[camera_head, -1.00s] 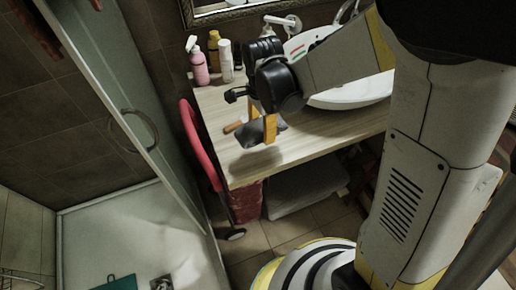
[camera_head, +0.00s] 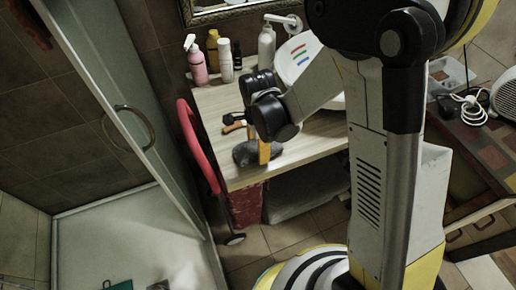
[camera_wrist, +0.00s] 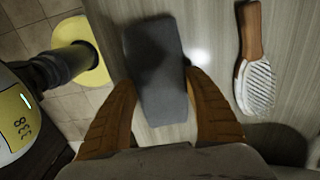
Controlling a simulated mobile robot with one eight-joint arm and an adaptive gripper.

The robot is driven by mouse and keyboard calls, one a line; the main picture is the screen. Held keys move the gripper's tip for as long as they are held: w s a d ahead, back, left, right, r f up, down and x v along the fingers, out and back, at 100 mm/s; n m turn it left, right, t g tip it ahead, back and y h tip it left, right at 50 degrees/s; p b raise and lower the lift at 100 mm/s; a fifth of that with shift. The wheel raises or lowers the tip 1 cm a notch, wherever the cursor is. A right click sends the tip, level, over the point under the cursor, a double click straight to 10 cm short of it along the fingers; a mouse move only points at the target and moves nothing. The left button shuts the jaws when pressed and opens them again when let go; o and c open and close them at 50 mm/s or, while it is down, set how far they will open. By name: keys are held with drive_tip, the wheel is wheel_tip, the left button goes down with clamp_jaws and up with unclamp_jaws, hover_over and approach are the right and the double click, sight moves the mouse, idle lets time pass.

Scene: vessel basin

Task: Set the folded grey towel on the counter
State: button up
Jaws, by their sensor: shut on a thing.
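The folded grey towel (camera_head: 245,153) is a small dark bundle at the front left part of the wooden counter (camera_head: 315,140). In the wrist view the towel (camera_wrist: 160,75) is a long grey block between the two orange fingers of my gripper (camera_wrist: 158,95). My gripper (camera_head: 260,152) points down and is shut on the towel. The towel is over the counter top near its front edge; I cannot tell whether its underside touches the wood. The arm hides part of the counter in the head view.
A brush with a wooden handle (camera_wrist: 252,55) lies on the counter to the right of the towel in the wrist view. Bottles, including a pink one (camera_head: 197,62), stand at the back. A white basin (camera_head: 296,62) is behind my arm.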

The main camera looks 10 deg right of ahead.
drive_tip(key=shift+f, duration=0.1)
drive_tip(key=o, duration=1.2)
drive_tip(key=shift+o, duration=0.2)
wheel_tip(320, 180, up, 12)
drive_tip(key=r+p, duration=0.1)
drive_tip(key=p, duration=0.3)
drive_tip(key=s+d+r+n+t, duration=0.7)
drive_tip(key=s+d+r+n, duration=0.3)
drive_tip(key=d+r+n, duration=0.3)
drive_tip(key=shift+s+d+r+n, duration=0.25)
drive_tip(key=shift+s+r+n, duration=0.15)
drive_tip(key=shift+n, duration=0.5)
